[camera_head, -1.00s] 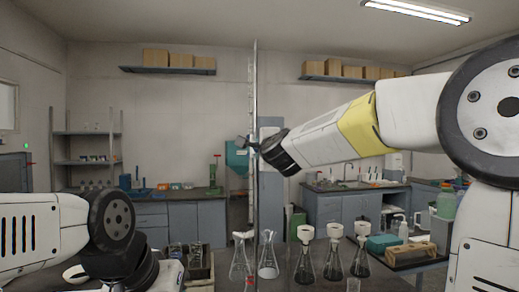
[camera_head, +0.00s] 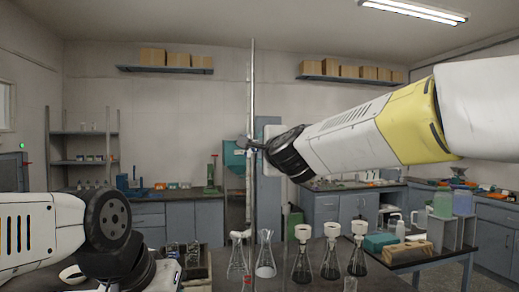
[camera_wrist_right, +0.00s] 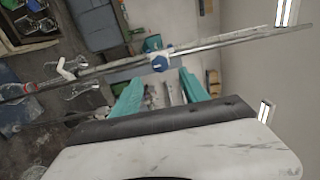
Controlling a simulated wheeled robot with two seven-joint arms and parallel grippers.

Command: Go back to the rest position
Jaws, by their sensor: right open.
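My right arm reaches in from the right in the head view, its black wrist end near a tall metal stand rod (camera_head: 252,90). The rod (camera_wrist_right: 215,46) crosses just beyond the fingertips, with a blue knob (camera_wrist_right: 162,62) in front of the gap. My left arm is low at the left of the head view; its gripper is not in view.
Several glass flasks (camera_head: 266,262) stand on the bench below the right arm, some with white funnels (camera_head: 303,232). A teal box (camera_head: 380,242) and bottles (camera_head: 443,203) stand to the right. The space above the flasks, right of the rod, is crossed by my arm.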

